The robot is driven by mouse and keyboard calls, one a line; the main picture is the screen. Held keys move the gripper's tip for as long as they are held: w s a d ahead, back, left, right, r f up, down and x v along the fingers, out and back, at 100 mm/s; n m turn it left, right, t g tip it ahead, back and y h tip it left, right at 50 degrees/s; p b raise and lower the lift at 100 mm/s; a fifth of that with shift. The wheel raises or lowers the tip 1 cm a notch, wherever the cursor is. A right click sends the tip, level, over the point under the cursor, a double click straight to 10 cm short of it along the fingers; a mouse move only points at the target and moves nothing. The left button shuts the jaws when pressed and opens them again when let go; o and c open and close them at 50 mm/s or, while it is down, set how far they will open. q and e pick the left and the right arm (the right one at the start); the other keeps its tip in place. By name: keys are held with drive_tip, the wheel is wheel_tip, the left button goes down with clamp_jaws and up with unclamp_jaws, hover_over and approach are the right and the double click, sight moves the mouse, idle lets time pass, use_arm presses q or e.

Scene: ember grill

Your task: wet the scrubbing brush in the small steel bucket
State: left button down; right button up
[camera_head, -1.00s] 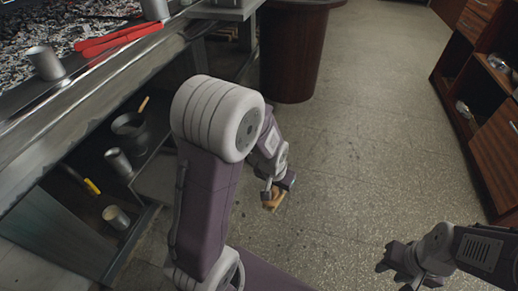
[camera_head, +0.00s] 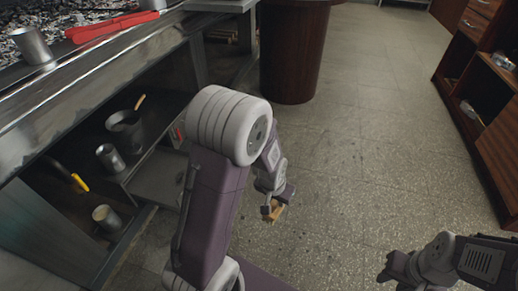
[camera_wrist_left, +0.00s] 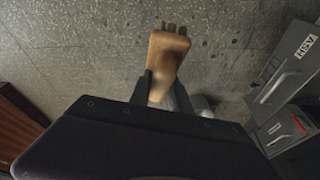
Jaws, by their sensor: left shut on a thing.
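My left gripper (camera_head: 273,207) is shut on the wooden scrubbing brush (camera_head: 275,213) and holds it over the open floor. The left wrist view shows the brush's tan wooden body (camera_wrist_left: 166,60) between the dark fingers, with bristle tufts at its far end. A dark metal bucket (camera_head: 124,127) with a wooden handle sticking out stands on the lower shelf, left of my left arm. It may be the small steel bucket, but smaller steel containers stand near it. My right gripper (camera_head: 394,270) is open and empty at the lower right.
A steel cup (camera_head: 110,158) and a can (camera_head: 106,217) share the shelf (camera_head: 150,150) under the grill counter. Grey boxes, one marked ASH (camera_wrist_left: 290,63), show in the left wrist view. Floor is clear toward the right cabinets (camera_head: 495,140).

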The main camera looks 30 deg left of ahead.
use_arm(q)
wheel_tip(320, 180, down, 18)
drive_tip(key=b, duration=1.2)
drive_tip(key=shift+r+b, duration=0.2)
drive_tip(key=shift+b, duration=0.15)
drive_tip(key=shift+r, duration=0.1)
idle(1.6)
wheel_tip(320, 180, up, 4)
drive_tip(key=p, duration=0.4)
idle(0.7)
